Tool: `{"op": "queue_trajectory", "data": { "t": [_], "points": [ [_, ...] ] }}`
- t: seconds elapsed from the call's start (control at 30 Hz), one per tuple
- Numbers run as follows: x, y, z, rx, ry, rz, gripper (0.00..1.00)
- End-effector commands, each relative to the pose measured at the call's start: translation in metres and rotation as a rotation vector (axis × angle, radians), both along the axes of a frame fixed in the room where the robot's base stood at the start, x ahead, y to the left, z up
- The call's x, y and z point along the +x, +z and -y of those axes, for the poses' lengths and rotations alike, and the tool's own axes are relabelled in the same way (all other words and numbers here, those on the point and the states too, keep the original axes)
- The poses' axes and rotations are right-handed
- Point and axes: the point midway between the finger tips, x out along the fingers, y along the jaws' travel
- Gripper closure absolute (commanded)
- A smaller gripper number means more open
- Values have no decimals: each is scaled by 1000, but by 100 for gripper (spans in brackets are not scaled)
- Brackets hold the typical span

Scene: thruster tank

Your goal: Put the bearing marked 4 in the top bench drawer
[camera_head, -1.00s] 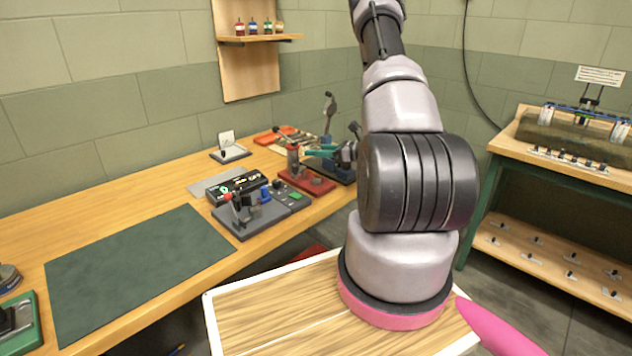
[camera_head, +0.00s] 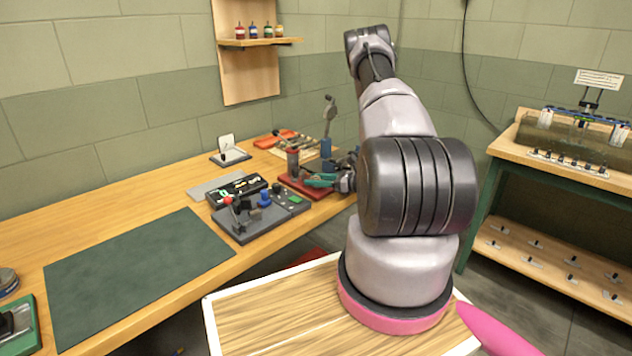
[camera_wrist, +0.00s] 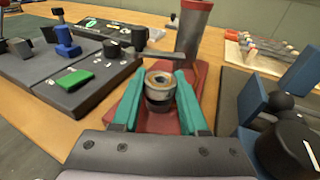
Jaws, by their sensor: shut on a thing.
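My gripper (camera_head: 320,181) with teal fingers is low over the red-based fixture (camera_head: 325,192) on the wooden bench. In the wrist view its fingers (camera_wrist: 159,96) are shut on a small metal ring-shaped part, the bearing (camera_wrist: 159,78), with a bright rim and dark lower body. No mark 4 is readable on it. The red base (camera_wrist: 165,123) shows below and around the bearing; I cannot tell whether they touch. In the head view the bearing is too small to make out. I cannot pick out the top bench drawer in any view.
A grey column with a red top (camera_wrist: 192,30) stands just beyond the bearing. A green mat (camera_head: 140,270) covers clear bench. A side table (camera_head: 550,157) stands right.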

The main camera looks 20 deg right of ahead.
Motion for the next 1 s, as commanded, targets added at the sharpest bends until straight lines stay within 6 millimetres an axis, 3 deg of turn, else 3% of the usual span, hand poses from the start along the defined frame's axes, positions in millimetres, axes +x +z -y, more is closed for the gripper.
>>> {"op": "queue_trajectory", "data": {
  "t": [0.4, 0.43, 0.5, 0.93, 1.0],
  "points": [
    [0, -8, 1, -1, -1, 1, 100],
    [0, -8, 1, -1, -1, 1, 53],
    [0, -7, 1, -2, -1, 1, 27],
    [0, -7, 0, -3, 1, 0, 27],
    [-8, -5, 10, -2, -6, 1, 27]
  ]
}}
